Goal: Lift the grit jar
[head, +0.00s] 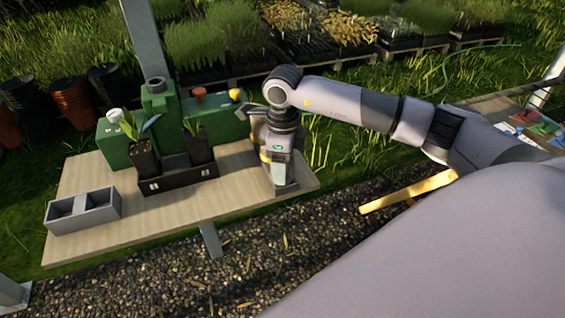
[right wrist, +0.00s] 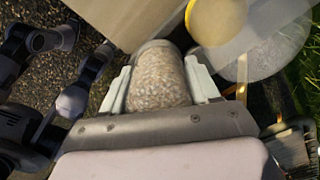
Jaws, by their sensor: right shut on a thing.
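The grit jar (right wrist: 160,78) is a clear cylinder full of pale beige grit. It lies between the two light fingers of my right gripper (right wrist: 160,88) in the right wrist view, and they are shut on it. In the head view my right gripper (head: 279,170) points down at the right end of the wooden table and hides most or all of the jar. I cannot tell whether the jar's base touches the table. My left gripper does not show in the head view.
The table (head: 100,172) also holds a grey two-cell block (head: 83,211), a black tray (head: 178,178) with potted plants, and green boxes (head: 214,119). A round yellow thing (right wrist: 215,20) is close beside the jar. Bare wood lies at the table's front.

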